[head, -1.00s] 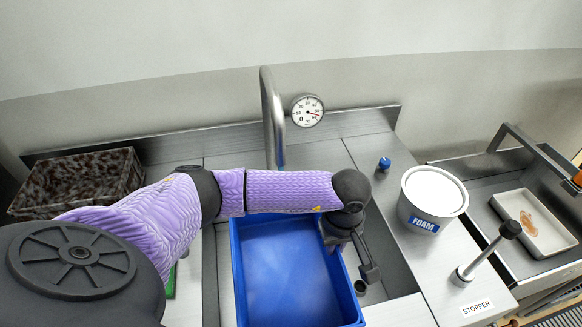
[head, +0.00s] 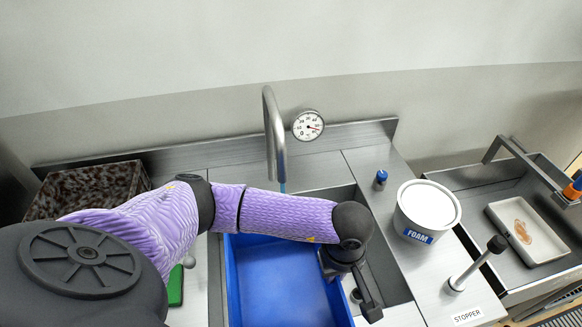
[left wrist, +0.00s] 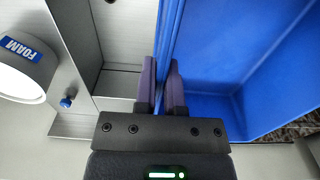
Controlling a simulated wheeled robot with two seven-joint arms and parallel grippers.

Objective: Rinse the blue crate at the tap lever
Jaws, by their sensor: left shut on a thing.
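The blue crate (head: 275,275) is over the sink, open side up, its near end cut off by the picture. My left gripper (head: 366,300) is at the crate's right wall. In the left wrist view, its fingers (left wrist: 161,70) are shut on the thin wall of the blue crate (left wrist: 215,60). The steel tap spout (head: 275,135) curves down beyond the crate's far side, with a thin blue streak under it. A small blue knob (head: 381,179) stands on the counter right of the sink; I cannot tell if it is the tap lever. My right gripper is out of view.
A white FOAM tub (head: 428,208) and the stopper lever (head: 475,264) stand right of the sink. A round gauge (head: 308,125) is behind the tap. A dirty brown crate (head: 85,188) is at the far left. A white tray (head: 528,230) lies in the right basin.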

